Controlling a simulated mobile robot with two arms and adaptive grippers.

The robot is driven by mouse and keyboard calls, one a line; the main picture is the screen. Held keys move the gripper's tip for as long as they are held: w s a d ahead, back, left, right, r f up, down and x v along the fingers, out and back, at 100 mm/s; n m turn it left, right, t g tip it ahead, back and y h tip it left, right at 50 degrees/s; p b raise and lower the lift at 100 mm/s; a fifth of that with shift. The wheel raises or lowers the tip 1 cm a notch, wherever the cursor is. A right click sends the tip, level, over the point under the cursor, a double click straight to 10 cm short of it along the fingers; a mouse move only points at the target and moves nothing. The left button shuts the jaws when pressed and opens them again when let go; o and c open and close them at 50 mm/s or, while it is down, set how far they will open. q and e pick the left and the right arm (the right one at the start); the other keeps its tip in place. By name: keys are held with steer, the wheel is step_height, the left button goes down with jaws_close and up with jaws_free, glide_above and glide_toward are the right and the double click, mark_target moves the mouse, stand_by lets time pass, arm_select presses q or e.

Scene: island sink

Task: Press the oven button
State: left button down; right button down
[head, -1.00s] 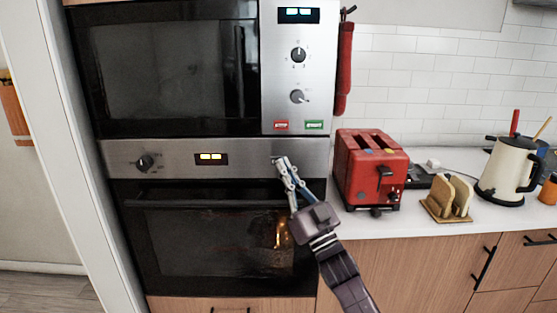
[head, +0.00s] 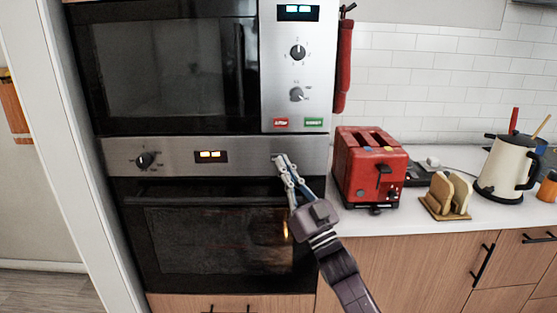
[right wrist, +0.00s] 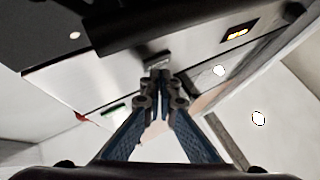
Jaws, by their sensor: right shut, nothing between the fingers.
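The oven (head: 215,240) is built in below a microwave, with a steel control panel (head: 180,150) above its black glass door. The panel carries a dark knob (head: 145,160) at left and a lit yellow display (head: 210,156). My right gripper (head: 280,160) is shut and empty, its fingertips at the right part of the panel. In the right wrist view, a small button-like block (right wrist: 157,60) sits right at the fingertips of the gripper (right wrist: 161,78). The fingertips partly cover it, and I cannot tell whether it is pressed in. My left gripper is not in view.
The microwave (head: 165,65) is above, with red and green buttons (head: 314,122) on its panel. A red toaster (head: 370,170), a toast rack (head: 447,193) and a white kettle (head: 500,168) stand on the counter at right. The oven handle (head: 200,202) runs below the panel.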

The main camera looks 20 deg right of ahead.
steer(key=shift+w, duration=0.15)
steer(key=shift+w+d, duration=0.15)
steer(key=shift+w, duration=0.1)
steer(key=shift+s, duration=0.15)
stand_by(0.4)
steer(key=shift+s, duration=0.25)
steer(key=shift+s+a+p, duration=0.35)
steer(key=shift+s+p, duration=0.25)
steer(key=s+p, duration=0.1)
steer(key=s, duration=0.1)
steer(key=s+a+p, duration=0.1)
steer(key=s, duration=0.1)
steer(key=shift+s+a, duration=0.15)
steer(key=shift+s, duration=0.15)
